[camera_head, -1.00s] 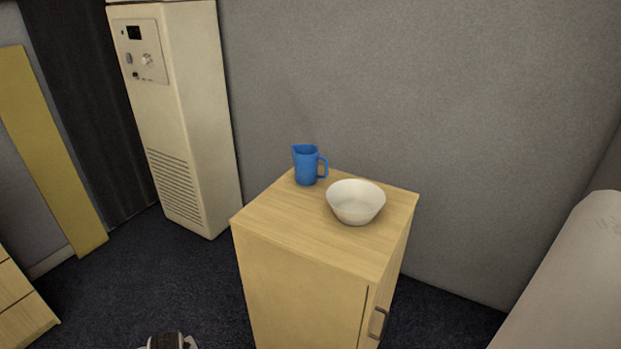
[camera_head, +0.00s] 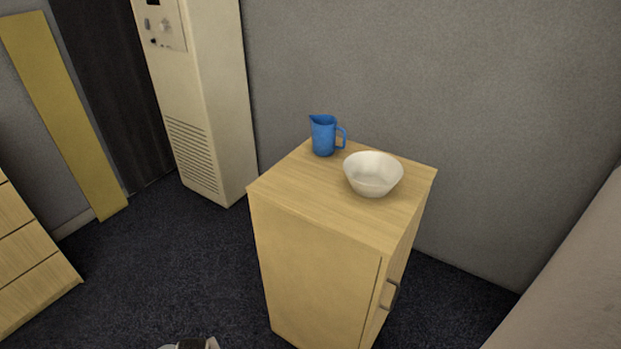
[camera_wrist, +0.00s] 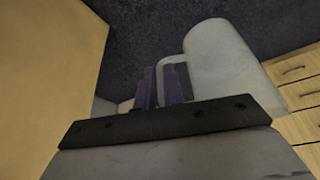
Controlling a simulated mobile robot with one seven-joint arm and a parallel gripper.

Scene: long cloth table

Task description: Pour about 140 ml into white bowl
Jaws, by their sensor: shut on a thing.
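The white bowl (camera_head: 373,175) stands upright on top of a small wooden cabinet, and its inside looks empty from here. A blue jug (camera_head: 323,136) with a handle stands behind it to the left, apart from the bowl. In the wrist view my gripper (camera_wrist: 165,85) has its dark fingers closed at the handle of a pale grey-white cup or jug (camera_wrist: 232,60). The pale vessel's contents are hidden. In the head view only a small part, which I cannot identify, shows at the bottom edge, so the gripper's distance to the bowl cannot be told.
The wooden cabinet (camera_head: 300,212) has a bare front top area and a handle on its right side. A tall cream unit (camera_head: 205,110) stands behind left. Drawers (camera_head: 30,260) are at far left. Dark carpet (camera_head: 170,270) is open between them. A pale surface (camera_head: 570,290) is at right.

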